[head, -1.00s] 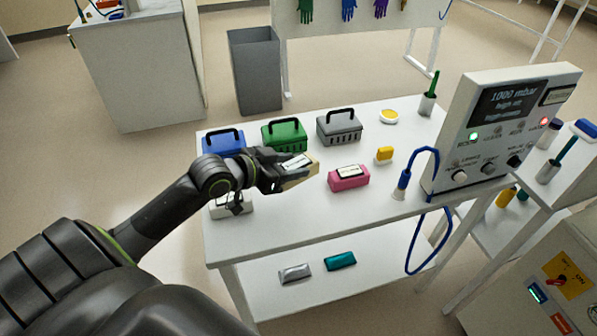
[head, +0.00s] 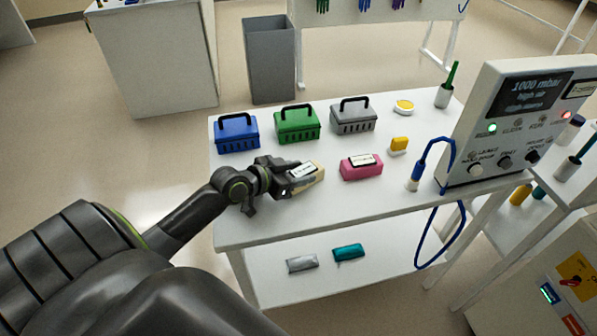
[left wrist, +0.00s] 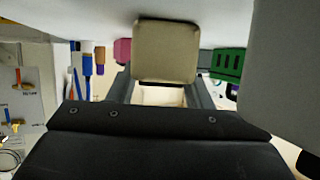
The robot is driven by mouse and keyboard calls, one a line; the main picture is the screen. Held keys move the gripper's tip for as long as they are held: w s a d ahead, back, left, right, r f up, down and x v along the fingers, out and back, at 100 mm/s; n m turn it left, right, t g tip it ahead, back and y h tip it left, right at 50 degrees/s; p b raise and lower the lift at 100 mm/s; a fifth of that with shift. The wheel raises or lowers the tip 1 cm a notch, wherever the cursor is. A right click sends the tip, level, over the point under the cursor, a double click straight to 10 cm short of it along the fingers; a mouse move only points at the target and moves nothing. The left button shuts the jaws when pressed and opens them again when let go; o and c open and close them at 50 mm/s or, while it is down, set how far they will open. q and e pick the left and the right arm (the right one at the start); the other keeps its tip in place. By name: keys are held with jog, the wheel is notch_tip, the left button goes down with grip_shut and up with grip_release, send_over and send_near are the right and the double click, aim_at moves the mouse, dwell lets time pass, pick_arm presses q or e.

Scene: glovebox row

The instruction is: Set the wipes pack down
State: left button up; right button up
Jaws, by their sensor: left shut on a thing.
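The wipes pack (head: 314,173) is beige with a white label on top. My left gripper (head: 291,181) is shut on it, over the near left part of the white table (head: 330,215). In the left wrist view the beige pack (left wrist: 166,52) shows between the fingers, close to the white table surface. I cannot tell whether it touches the table. A pink pack (head: 361,170) with a white label lies to its right, apart from it. My right gripper is not in view.
Blue (head: 237,135), green (head: 297,126) and grey (head: 353,116) baskets stand along the back. The table's front strip is clear.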

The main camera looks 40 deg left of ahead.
pick_arm(q)
jog(key=shift+f, duration=0.1)
jog(key=o, duration=1.1)
jog(key=shift+c, duration=0.2)
jog(key=shift+r, duration=0.2)
jog(key=p+v, duration=0.1)
jog(key=v, duration=1.1)
jog(key=shift+p, duration=0.4)
